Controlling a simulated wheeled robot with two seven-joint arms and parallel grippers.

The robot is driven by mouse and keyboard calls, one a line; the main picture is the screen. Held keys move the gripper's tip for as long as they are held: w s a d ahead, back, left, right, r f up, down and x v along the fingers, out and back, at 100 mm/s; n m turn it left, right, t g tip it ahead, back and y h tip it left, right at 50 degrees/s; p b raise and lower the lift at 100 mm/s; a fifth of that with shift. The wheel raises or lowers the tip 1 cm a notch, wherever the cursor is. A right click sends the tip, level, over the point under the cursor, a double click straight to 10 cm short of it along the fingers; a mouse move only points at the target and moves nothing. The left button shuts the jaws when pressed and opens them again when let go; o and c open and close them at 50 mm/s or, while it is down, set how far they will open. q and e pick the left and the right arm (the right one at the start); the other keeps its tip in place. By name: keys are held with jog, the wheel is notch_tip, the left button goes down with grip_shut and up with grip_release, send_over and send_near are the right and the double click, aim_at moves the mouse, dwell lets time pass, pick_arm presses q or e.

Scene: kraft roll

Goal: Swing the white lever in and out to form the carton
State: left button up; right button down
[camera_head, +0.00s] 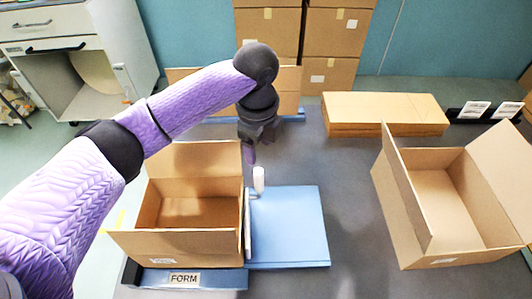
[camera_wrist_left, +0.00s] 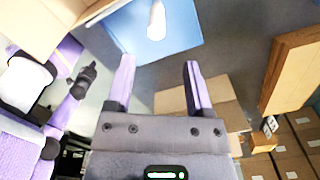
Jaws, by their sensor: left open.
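The white lever (camera_head: 258,180) stands upright beside the blue forming plate (camera_head: 290,228), near its far left corner. The lever also shows at the top of the left wrist view (camera_wrist_left: 156,20). The open carton (camera_head: 200,212) sits left of the plate, behind the FORM label, its flaps spread. My left gripper (camera_head: 251,156) is just above and beyond the lever. In the wrist view its two fingers (camera_wrist_left: 158,85) are apart with nothing between them. At the left of that view a dark end (camera_wrist_left: 85,80) of a purple arm appears, perhaps my right gripper; its jaws are too small to read.
A second open carton (camera_head: 437,205) stands at the right of the grey table. Flat carton blanks (camera_head: 384,113) lie stacked behind. Tall carton stacks (camera_head: 333,45) stand at the back. Bare table lies between the blue plate and the right carton.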

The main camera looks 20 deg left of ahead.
aim_at(259, 168)
pick_arm(q)
jog(key=f+b, duration=0.1)
jog(key=f, duration=0.2)
jog(key=f+b, duration=0.1)
jog(key=f, duration=0.2)
jog(key=f+b, duration=0.1)
jog(key=f, duration=0.2)
jog(key=shift+s+f, duration=0.25)
jog(key=shift+f, duration=0.1)
grip_shut()
pick_arm(e)
jog(key=f, duration=0.1)
jog(key=s+f, duration=0.1)
jog(key=f, duration=0.1)
jog(key=shift+s+d, duration=0.1)
jog(key=shift+s, duration=0.2)
